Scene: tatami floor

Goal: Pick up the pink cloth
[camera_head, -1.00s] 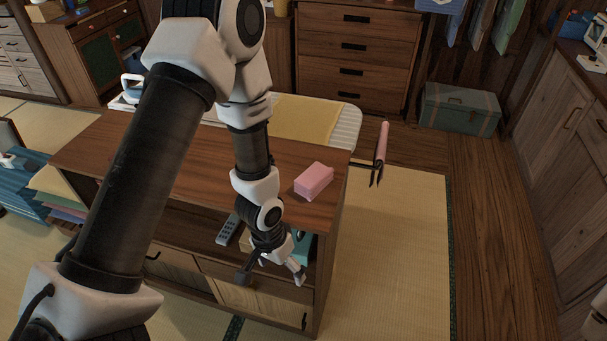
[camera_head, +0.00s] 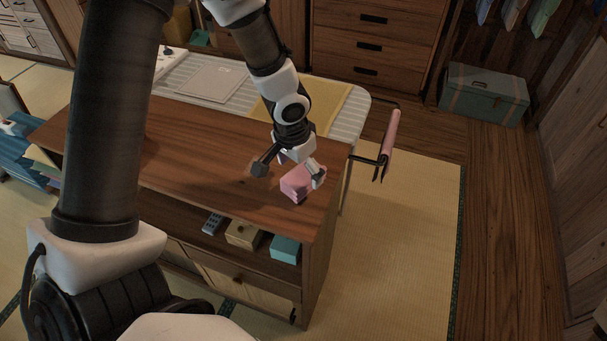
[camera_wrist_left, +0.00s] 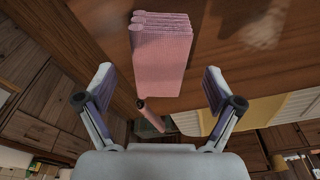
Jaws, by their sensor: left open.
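The folded pink cloth (camera_head: 296,184) lies as a small stacked block on the wooden cabinet top (camera_head: 205,155), near its right end. In the left wrist view the cloth (camera_wrist_left: 162,60) shows its folded layers at the top. My left gripper (camera_head: 288,171) is open at the cloth, one finger on the left and one at the cloth's right side, partly covering it. In the wrist view, the fingers of my left gripper (camera_wrist_left: 158,76) stand left and right of the cloth with a gap on each side. My right gripper is not in view.
A pink rolled thing (camera_head: 390,135) hangs on a dark bar at the cabinet's right end. Below the top, a shelf holds a remote (camera_head: 212,223), a tan box (camera_head: 243,235) and a teal box (camera_head: 286,248). Tatami floor (camera_head: 395,260) lies clear to the right.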

